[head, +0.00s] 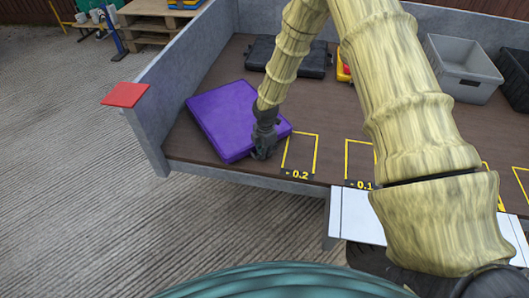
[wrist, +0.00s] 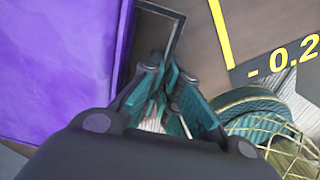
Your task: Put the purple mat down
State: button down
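The purple mat (head: 226,112) is a thick flat block at the left end of the brown bed, turned at an angle. I cannot tell whether its underside touches the bed all along. My gripper (head: 263,151) is at the mat's right-hand front side. In the wrist view the mat (wrist: 55,70) fills the left, and a thin dark handle (wrist: 178,35) sticks out from its side. The fingers of my gripper (wrist: 170,82) are close together with the handle's end between their tips. The exact contact is partly hidden.
Yellow outlined spots (head: 301,152) marked with numbers run along the bed's front edge. A black case (head: 305,58) lies behind, and a grey crate (head: 463,66) stands at right. A grey wall (head: 190,55) with a red square plate (head: 125,94) bounds the left.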

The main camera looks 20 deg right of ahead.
jog(key=c, duration=1.6)
grip_release()
jog(key=shift+c, duration=0.2)
jog(key=shift+f, duration=0.1)
notch_tip(320, 180, up, 12)
jog(key=s+a+f+m+y, duration=0.1)
jog(key=s+a+f+m, duration=0.3)
jog(key=s+f, duration=0.5)
jog(key=s+a+f+m+y, duration=0.1)
jog(key=s+a+f+m, duration=0.2)
jog(key=s+f+m, duration=0.65)
jog(key=s+d+m+h, duration=0.1)
jog(key=s+m, duration=0.2)
jog(key=s, duration=0.8)
jog(key=s+d+f+m+h, duration=0.1)
jog(key=s+m, duration=0.3)
jog(key=s, duration=0.7)
jog(key=shift+s+d+f+p, duration=0.25)
jog(key=shift+s+d+p, duration=0.1)
jog(key=shift+d+p, duration=0.1)
